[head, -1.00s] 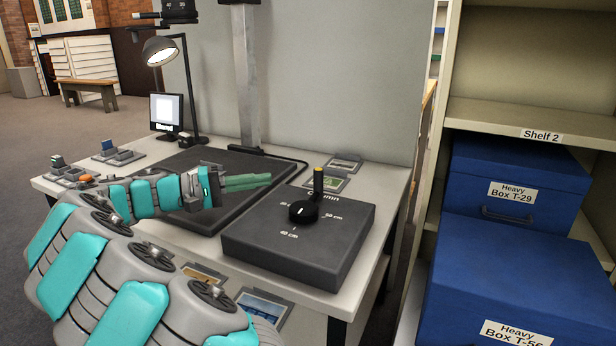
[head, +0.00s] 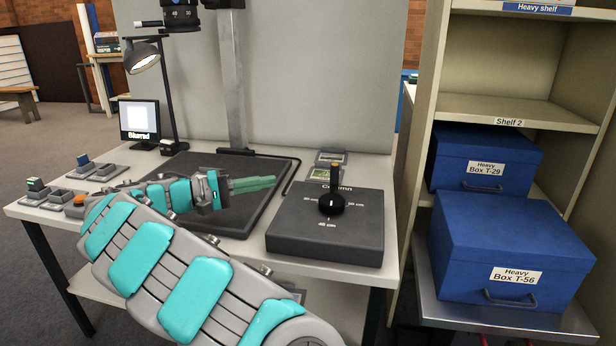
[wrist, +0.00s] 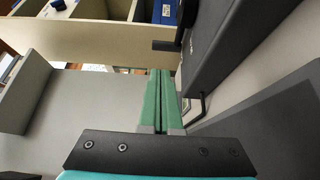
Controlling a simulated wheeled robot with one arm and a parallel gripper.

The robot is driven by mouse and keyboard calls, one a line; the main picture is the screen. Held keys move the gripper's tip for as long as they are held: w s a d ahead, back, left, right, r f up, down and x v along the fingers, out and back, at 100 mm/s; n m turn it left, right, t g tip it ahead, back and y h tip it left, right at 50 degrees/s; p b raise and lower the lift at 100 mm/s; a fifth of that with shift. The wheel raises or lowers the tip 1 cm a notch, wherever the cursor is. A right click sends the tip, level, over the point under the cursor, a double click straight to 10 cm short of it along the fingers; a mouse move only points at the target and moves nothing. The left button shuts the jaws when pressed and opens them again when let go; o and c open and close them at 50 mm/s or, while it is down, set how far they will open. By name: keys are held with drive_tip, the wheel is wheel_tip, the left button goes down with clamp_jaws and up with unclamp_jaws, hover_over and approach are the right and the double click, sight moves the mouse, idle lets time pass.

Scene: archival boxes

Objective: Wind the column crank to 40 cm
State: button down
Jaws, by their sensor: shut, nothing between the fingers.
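A metal column (head: 232,85) and a lamp (head: 142,57) stand behind a dark mat (head: 195,165). A small screen (head: 139,120) reads "Blurred". Several small switches are at the left. Blue boxes T-29 (head: 486,150) and T-56 (head: 510,235) stand at the shelf on the right.

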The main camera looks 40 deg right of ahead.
approach(334, 189)
drive_tip(key=d+r, duration=0.1)
drive_tip(key=d, duration=0.1)
drive_tip(key=d+r, duration=0.1)
drive_tip(key=d, duration=0.2)
drive_tip(key=d+r, duration=0.1)
drive_tip(key=d, duration=0.1)
drive_tip(key=shift+w+d, duration=0.3)
drive_tip(key=shift+s+d, duration=0.2)
drive_tip(key=shift+d, duration=0.45)
